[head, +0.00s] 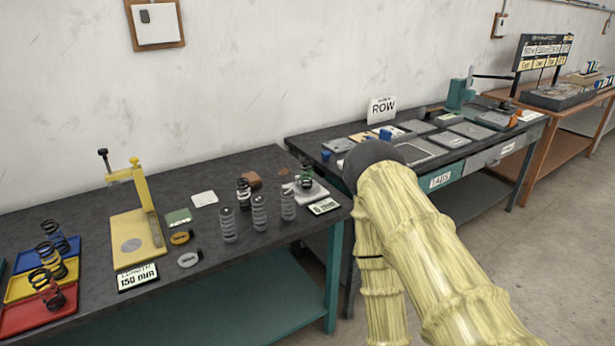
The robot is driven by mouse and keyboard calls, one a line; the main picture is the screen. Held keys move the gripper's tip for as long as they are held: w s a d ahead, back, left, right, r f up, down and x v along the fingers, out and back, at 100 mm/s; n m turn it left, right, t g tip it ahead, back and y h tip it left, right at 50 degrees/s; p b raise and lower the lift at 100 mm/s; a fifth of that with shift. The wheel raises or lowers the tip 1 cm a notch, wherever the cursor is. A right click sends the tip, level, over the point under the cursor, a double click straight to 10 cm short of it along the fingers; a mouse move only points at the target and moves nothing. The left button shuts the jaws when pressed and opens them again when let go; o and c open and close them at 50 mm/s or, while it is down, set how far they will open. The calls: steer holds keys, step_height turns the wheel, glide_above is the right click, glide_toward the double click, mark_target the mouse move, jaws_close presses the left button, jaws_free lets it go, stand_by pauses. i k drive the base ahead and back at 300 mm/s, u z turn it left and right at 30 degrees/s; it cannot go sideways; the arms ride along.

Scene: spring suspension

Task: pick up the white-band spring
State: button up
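A dark spring (244,192) stands upright on the near dark table, behind a row of pale grey springs. It seems to have a pale band, but it is too small to be sure that it is the white-band spring. The pale grey springs (228,226), (260,213) and (288,204) stand upright in front of it. Another dark spring, greenish, (306,176) stands on a pale plate at the right. My arm in its yellow sleeve reaches up at the right, apart from these springs in the picture. My gripper is not visible.
Blue (70,246), yellow (14,291) and red (12,320) trays with dark springs lie at the left. A yellow gauge stand (128,250) rises beside them. A "150 mm" sign (138,277) sits at the front edge. A second table with grey plates (472,130) stands behind my arm.

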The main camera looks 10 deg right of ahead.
mark_target(249, 201)
steer(key=z, duration=0.8)
steer(key=i, duration=0.55)
steer(key=u, duration=1.3)
